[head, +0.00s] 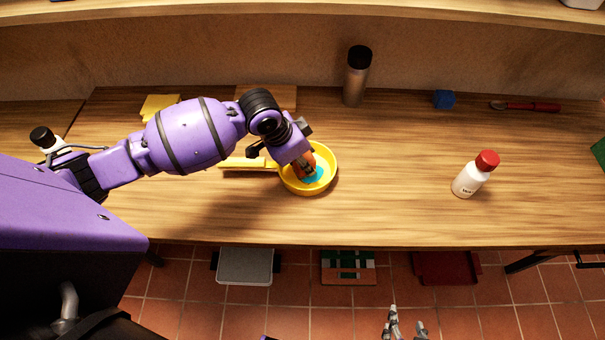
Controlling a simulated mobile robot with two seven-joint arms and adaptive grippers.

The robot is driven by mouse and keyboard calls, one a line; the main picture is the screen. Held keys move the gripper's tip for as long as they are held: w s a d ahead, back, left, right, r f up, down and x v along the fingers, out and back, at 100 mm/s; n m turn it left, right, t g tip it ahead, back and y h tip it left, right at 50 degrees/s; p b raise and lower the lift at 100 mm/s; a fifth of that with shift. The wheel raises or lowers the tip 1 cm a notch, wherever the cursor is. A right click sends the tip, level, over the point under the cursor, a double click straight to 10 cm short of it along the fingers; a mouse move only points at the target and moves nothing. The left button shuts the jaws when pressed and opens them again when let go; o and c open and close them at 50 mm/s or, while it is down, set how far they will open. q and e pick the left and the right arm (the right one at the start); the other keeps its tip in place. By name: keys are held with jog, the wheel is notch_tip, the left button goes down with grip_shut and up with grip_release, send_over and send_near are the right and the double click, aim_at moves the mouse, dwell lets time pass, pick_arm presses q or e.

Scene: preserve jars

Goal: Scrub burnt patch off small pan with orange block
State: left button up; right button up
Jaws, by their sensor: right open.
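The small yellow pan (331,180) sits on the wooden table with its handle (243,162) pointing left. A bright blue patch (318,175) shows on the pan's floor; part of it is hidden. My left gripper (304,168) reaches down into the pan from above. It appears shut on the orange block (296,172), which is at the blue patch and mostly covered by the fingers and wrist. Whether the block touches the pan's floor is hard to see. My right gripper (405,328) is open and empty at the bottom edge, over the floor in front of the table.
A white bottle with a red cap (470,182) stands to the right. A steel flask (355,80), a blue cube (444,98) and a red-handled tool (530,107) are at the back. A wooden board (280,97) and yellow sheets (160,104) lie behind my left arm.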

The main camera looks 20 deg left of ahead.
pick_arm(q)
jog(key=shift+r, duration=0.1)
dwell(0.4)
jog(key=shift+f, duration=0.2)
jog(key=shift+w+d+r, duration=0.1)
jog(key=shift+w+d, duration=0.2)
jog(key=shift+d, duration=0.6)
jog(key=shift+w+d+r, duration=0.1)
jog(key=shift+w+d, duration=0.15)
jog(key=shift+d, duration=0.65)
jog(key=shift+f, duration=0.2)
jog(key=shift+s+r, duration=0.2)
jog(key=shift+s, duration=0.25)
jog(key=shift+f, duration=0.2)
